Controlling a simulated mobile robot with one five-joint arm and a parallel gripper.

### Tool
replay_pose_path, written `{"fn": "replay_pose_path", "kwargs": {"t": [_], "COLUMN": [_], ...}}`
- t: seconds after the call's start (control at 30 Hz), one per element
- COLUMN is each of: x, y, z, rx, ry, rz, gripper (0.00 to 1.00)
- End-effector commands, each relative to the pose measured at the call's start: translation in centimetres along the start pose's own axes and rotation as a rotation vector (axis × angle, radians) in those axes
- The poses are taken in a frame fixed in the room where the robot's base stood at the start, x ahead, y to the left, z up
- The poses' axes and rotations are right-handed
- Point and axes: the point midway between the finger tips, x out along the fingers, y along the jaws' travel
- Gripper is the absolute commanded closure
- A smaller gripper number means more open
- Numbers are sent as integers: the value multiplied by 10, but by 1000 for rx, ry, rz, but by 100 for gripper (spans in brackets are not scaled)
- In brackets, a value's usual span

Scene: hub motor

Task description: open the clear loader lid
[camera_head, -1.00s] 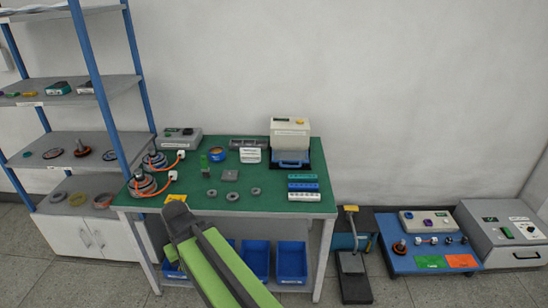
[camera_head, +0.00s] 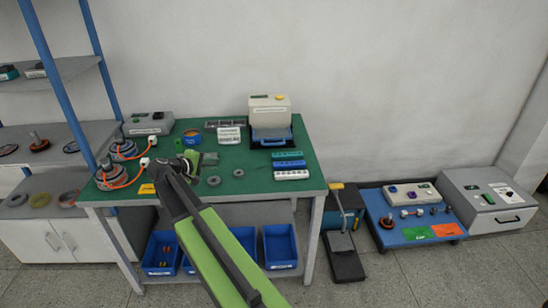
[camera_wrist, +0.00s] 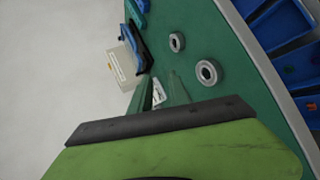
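The loader appears to be the beige machine (camera_head: 270,110) at the back right of the green table. A blue-framed part (camera_head: 271,135) sits low on its front. I cannot make out a clear lid surface at this size. The machine also shows in the wrist view (camera_wrist: 122,66), turned sideways, beyond the gripper. My gripper (camera_head: 190,158) is over the left middle of the table, left of and nearer than the machine, well apart from it. In the wrist view two dark green fingers (camera_wrist: 161,86) stand apart with nothing clearly held between them.
On the green table (camera_head: 240,165) lie grey rings (camera_head: 238,173), a white box (camera_head: 229,135) and blue and white racks (camera_head: 289,164). Motors with orange cables (camera_head: 108,178) stand at the left. A shelf (camera_head: 55,138) is at far left. A blue platform (camera_head: 400,235) is on the right floor.

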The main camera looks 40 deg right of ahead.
Motion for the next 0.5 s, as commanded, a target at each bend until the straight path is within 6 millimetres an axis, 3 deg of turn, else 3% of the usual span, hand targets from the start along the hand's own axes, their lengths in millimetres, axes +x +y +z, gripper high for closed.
{"fn": "replay_pose_path", "kwargs": {"t": [0.03,0.1,0.2,0.33,0.5], "x": [60,100,140,166,170], "y": [-5,15,29,34,38], "z": [-8,-1,16,36,42], "rx": [-33,-71,-96,-98,-94], "ry": [-35,-78,-130,-169,-179], "rz": [114,227,306,330,330], "gripper": [79,79,79,79,79]}}
